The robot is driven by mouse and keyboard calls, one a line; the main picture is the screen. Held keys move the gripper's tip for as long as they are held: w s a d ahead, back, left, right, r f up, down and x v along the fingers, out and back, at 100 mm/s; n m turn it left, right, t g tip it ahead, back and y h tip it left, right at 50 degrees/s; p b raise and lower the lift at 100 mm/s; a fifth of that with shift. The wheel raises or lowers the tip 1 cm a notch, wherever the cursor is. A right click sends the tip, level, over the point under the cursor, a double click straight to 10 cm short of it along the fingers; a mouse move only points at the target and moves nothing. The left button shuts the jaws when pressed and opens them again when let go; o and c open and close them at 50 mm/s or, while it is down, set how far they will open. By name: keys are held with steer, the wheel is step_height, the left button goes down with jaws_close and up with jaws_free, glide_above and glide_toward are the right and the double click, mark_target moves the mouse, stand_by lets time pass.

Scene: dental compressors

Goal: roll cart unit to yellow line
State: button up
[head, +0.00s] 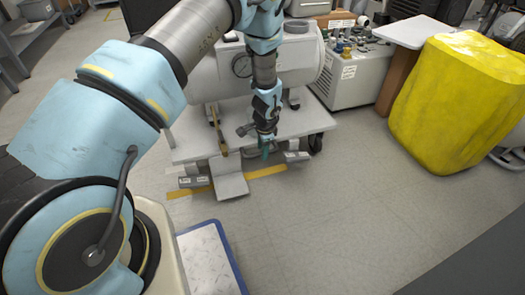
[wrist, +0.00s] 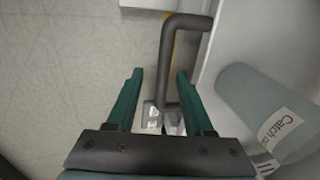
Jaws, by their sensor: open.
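The cart unit is a white wheeled platform (head: 190,148) carrying a pale horizontal tank (head: 205,80) with a gauge. Its front edge is towards me. A yellow line (head: 268,171) on the floor runs along that front edge, partly hidden by flat parts at the cart's front. My gripper (head: 265,153) points down at the front edge. In the wrist view my gripper (wrist: 159,75) is open, its green fingers apart. A dark bent bar handle (wrist: 167,65) reaches between the fingers; I cannot tell whether either finger touches it.
A yellow wrapped block (head: 455,100) stands at right beside a pale-topped table (head: 415,31). A grey unit (head: 355,78) stands behind the cart's right side. A blue-edged white platform (head: 210,262) is at the lower middle. The floor right of it is clear. A labelled cylinder (wrist: 265,110) is right of the fingers.

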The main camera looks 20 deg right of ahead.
step_height(320, 180, up, 9)
steer(key=s+p, duration=0.2)
steer(key=shift+r+p, duration=0.15)
steer(key=shift+p, duration=0.2)
steer(key=shift+a, duration=0.1)
steer(key=w+a+r+n, duration=0.2)
steer(key=a+r+n, duration=0.2)
steer(key=a+r, duration=0.4)
steer(key=w+a+r+n, duration=0.3)
steer(key=a+r+n, duration=0.1)
steer(key=a+r, duration=0.4)
steer(key=s+a+r+n+p, duration=0.1)
steer(key=s+a+r+n, duration=0.45)
steer(key=a, duration=0.45)
steer(key=s+a+r+n, duration=0.5)
steer(key=s+a+r, duration=0.15)
steer(key=a, duration=0.35)
step_height(320, 180, up, 35)
steer(key=p, duration=3.5)
steer(key=shift+w+d+g, duration=0.15)
steer(key=shift+w+g, duration=0.15)
steer(key=shift+w, duration=0.1)
steer(key=shift+m, duration=0.25)
